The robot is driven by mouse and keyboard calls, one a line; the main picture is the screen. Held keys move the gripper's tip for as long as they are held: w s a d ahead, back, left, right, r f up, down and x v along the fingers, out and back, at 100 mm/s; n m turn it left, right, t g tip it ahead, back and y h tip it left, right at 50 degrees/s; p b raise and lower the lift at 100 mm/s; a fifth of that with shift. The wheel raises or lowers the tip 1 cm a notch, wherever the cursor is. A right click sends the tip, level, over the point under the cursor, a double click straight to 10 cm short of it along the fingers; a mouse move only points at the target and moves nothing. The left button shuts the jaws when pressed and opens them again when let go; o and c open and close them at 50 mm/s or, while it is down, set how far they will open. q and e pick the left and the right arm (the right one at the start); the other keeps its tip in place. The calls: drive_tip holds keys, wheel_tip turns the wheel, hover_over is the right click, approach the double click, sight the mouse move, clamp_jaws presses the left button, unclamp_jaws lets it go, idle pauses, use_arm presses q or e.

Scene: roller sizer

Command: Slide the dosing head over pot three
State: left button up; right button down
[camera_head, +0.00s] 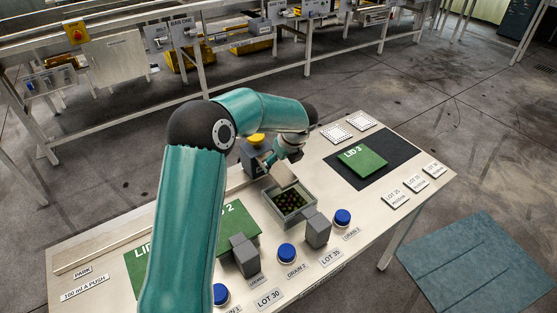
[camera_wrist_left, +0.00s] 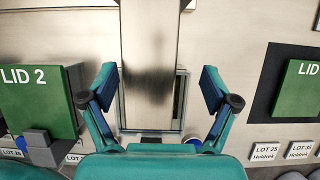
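A grey unit with a yellow knob (camera_head: 256,141), which looks like the dosing head, stands on the rail at the table's back edge. A flat metal piece (camera_head: 283,174) reaches from it toward an open grey pot (camera_head: 307,218) with dark, speckled contents. My left gripper (camera_head: 277,161) is beside the unit. In the left wrist view my left gripper (camera_wrist_left: 158,84) has its fingers wide apart, with the metal piece (camera_wrist_left: 149,40) between and below them; contact cannot be told. Green LID 3 (camera_head: 363,155) lies on a dark square at right. My right gripper is out of view.
Green LID 2 (camera_head: 239,218) is left of the open pot. Two grey blocks (camera_head: 317,228) (camera_head: 244,255) and several blue drain knobs (camera_head: 287,253) line the front. Lot plates (camera_head: 395,199) lie at right. The rail beside PARK (camera_head: 84,272) looks clear.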

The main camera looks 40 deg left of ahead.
use_arm(q)
drive_tip(key=v, duration=0.7)
drive_tip(key=shift+w+d+r, duration=0.1)
drive_tip(key=shift+d+r, duration=0.05)
drive_tip(key=shift+d, duration=0.05)
drive_tip(key=shift+r, duration=0.2)
